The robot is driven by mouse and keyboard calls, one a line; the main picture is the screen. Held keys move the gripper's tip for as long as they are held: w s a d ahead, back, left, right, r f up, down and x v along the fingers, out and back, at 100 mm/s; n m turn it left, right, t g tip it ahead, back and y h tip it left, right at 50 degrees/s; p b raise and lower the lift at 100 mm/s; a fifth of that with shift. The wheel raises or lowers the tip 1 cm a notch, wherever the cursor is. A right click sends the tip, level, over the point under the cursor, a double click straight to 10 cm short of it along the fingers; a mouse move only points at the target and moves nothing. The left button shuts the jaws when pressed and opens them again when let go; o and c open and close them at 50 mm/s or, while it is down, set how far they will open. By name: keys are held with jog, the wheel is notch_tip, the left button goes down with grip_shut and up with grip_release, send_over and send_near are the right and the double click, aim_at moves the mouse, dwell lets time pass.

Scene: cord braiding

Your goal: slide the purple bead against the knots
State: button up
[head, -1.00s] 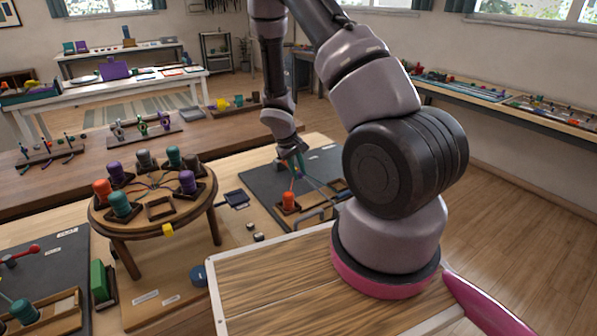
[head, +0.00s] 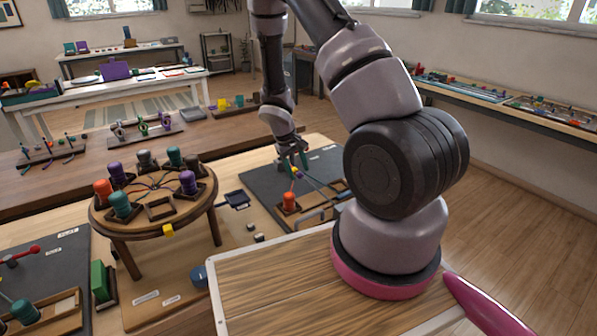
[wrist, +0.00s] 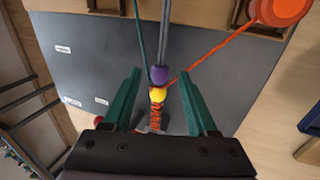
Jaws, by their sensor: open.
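In the wrist view the purple bead (wrist: 159,75) sits on the grey cord (wrist: 165,35). It is right above a yellow bead (wrist: 157,95) and seems to touch it. Orange knots (wrist: 157,115) are wound just below the yellow bead, so the yellow bead lies between the purple bead and the knots. My gripper (wrist: 159,72) is open, with one teal finger on each side of the cords, clear of the purple bead. In the head view my gripper (head: 294,161) is over the dark board, and the beads are very small there.
An orange cord (wrist: 215,53) runs to an orange bobbin (wrist: 281,10), and a teal cord (wrist: 137,30) runs up at left. The dark board (wrist: 85,60) is mostly bare. In the head view a round stand (head: 150,203) with several bobbins stands to the left.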

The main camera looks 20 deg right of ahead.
jog(key=v, duration=1)
jog(key=shift+d, duration=0.1)
jog(key=s+r+m+t+y, duration=0.1)
jog(key=s+r+m, duration=0.15)
jog(key=r, duration=0.75)
jog(key=s+r+m+t+y, duration=0.1)
jog(key=s+r, duration=0.3)
jog(key=r, duration=0.6)
jog(key=s+a+r+m+t+y, duration=0.1)
jog(key=s+a+r+t, duration=0.1)
jog(key=s+r, duration=0.5)
jog(key=s+a+r+m+t+y, duration=0.2)
jog(key=s+r, duration=0.4)
jog(key=s, duration=0.2)
jog(key=shift+s+a+r+t+y, duration=0.2)
jog(key=shift+s+r+t+y, duration=0.1)
jog(key=shift+r, duration=0.05)
